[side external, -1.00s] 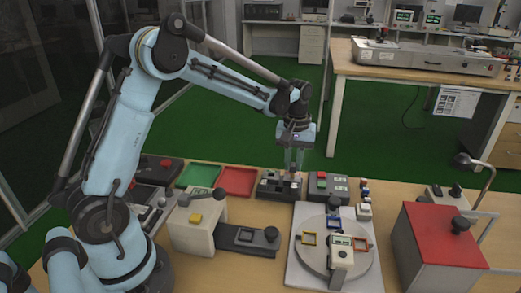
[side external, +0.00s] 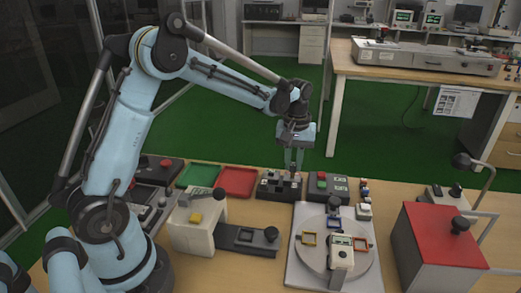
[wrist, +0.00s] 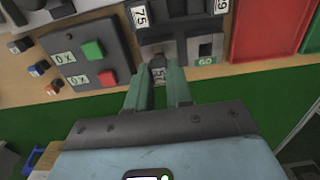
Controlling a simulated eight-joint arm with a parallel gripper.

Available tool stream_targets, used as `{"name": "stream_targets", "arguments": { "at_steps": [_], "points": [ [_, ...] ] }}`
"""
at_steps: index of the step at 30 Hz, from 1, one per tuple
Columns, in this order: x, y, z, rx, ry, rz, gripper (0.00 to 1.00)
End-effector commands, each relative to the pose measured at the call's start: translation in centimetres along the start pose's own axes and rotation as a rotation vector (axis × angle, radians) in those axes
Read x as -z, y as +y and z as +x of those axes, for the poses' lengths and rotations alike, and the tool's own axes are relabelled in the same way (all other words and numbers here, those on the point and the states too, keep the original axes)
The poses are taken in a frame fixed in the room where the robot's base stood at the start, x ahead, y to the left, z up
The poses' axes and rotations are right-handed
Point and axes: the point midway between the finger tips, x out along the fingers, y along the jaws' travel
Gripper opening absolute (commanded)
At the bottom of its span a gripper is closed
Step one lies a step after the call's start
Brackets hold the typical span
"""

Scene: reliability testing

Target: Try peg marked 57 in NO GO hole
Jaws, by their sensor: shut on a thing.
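My gripper (wrist: 159,85) is shut on a dark grey peg (wrist: 158,68), held between its two green fingers. The peg's pale label is only partly readable between the fingers. In the side view my gripper (side external: 293,168) points down at the right part of a dark gauge block (side external: 268,188). In the wrist view the peg's end is at the near face of this block (wrist: 182,36), beside a square hole (wrist: 206,46) with a green GO label (wrist: 206,61). The fingers and peg hide the spot beneath; I cannot tell whether the peg is in a hole.
Labels reading 75 and 59 show on the block's far part. A box with green and red buttons (side external: 328,186) stands close right of the block. Red (side external: 238,182) and green (side external: 198,176) trays lie left. A round turntable (side external: 312,258) is in front.

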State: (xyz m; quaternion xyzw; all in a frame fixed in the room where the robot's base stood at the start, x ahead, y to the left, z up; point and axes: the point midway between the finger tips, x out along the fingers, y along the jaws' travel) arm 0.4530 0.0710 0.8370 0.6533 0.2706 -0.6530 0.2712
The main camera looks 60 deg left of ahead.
Motion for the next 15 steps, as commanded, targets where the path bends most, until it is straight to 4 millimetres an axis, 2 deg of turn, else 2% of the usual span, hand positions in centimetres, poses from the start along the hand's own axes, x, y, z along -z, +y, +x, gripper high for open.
{"name": "stream_targets", "arguments": {
  "at_steps": [15],
  "points": [
    [0.0, 0.0, -0.67, 0.0, 0.0, 0.0, 0.0]
  ]
}}
